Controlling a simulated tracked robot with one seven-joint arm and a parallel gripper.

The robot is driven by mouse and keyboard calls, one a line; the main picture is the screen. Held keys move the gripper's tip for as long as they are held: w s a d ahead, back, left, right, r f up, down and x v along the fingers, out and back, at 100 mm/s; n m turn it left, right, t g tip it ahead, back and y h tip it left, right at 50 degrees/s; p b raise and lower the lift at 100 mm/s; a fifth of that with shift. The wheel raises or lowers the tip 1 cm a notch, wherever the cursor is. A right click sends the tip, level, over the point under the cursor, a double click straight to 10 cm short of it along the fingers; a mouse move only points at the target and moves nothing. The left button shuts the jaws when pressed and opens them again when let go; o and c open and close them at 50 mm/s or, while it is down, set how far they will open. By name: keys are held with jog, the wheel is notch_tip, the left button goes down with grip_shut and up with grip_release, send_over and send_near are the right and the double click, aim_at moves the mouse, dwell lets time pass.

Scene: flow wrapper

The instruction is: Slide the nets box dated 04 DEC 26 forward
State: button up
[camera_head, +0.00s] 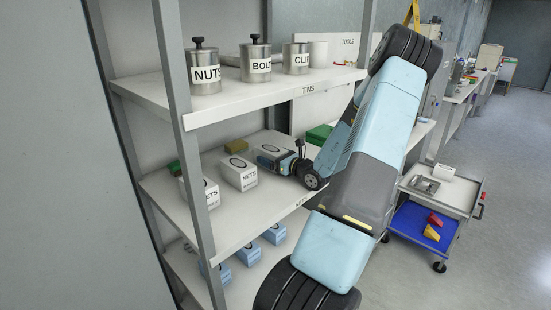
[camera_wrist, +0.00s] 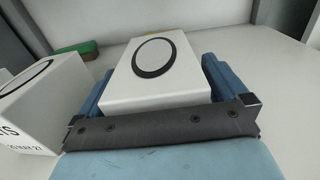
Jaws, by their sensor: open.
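My gripper (camera_head: 270,158) reaches in over the middle shelf in the head view. In the wrist view its blue fingers (camera_wrist: 157,72) are open, one on each side of a white nets box (camera_wrist: 150,92) with a black ring on top. I cannot tell whether the fingers touch it. The box's front label is hidden behind my gripper, so its date cannot be read. A second nets box (camera_head: 238,172) stands just to the left; it also shows in the wrist view (camera_wrist: 45,100), its date seeming to end in MAR 27. A third nets box (camera_head: 205,191) stands nearest the left post.
Tins (camera_head: 256,63) stand on the shelf above, and blue boxes (camera_head: 247,254) on the one below. Green and yellowish blocks (camera_head: 236,146) lie behind the nets boxes. A grey post (camera_head: 177,110) rises at the shelf's front. A cart (camera_head: 440,190) stands right.

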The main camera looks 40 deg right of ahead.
jog(key=shift+c, duration=0.2)
jog(key=c, duration=1)
jog(key=shift+s, duration=0.15)
